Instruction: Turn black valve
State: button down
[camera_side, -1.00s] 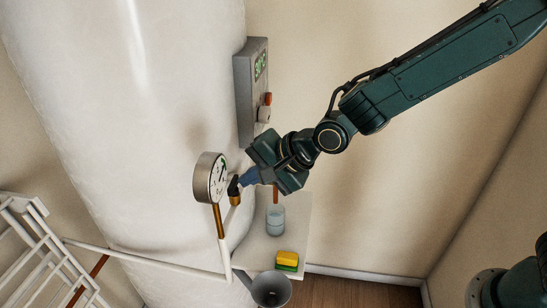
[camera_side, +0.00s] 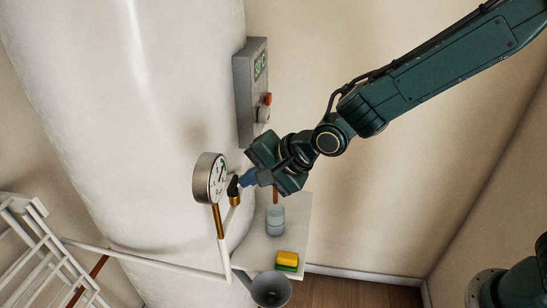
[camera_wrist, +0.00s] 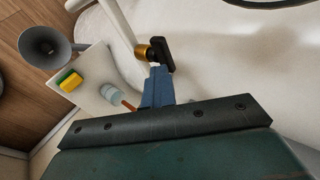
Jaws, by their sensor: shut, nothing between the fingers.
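The black valve (camera_side: 233,186) sits on a brass fitting on the pipe, just right of the round gauge (camera_side: 209,178). In the wrist view the black valve handle (camera_wrist: 160,49) stands at the top middle, with the brass fitting to its left. My gripper (camera_side: 246,179) is shut, with its blue fingers together and nothing between them. In the wrist view the fingertips (camera_wrist: 159,70) reach up to the lower edge of the black handle. I cannot tell whether they touch it.
A large white tank (camera_side: 130,110) fills the left. A grey control box (camera_side: 252,92) hangs above my gripper. Below are a small shelf (camera_side: 297,222), a glass jar (camera_side: 275,219), a yellow-green sponge (camera_side: 286,260) and a grey funnel (camera_side: 271,289).

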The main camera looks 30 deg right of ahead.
jog(key=shift+s+a+y, duration=0.25)
jog(key=shift+a+y, duration=0.05)
jog(key=shift+a, duration=0.4)
jog(key=shift+d, duration=0.1)
jog(key=s+d+r, duration=0.6)
jog(key=s+d, duration=0.1)
jog(key=d, duration=0.2)
jog(key=shift+s+r, duration=0.3)
jog(key=shift+r, duration=0.05)
jog(key=c, duration=2.1)
grip_release()
jog(key=shift+d, duration=0.1)
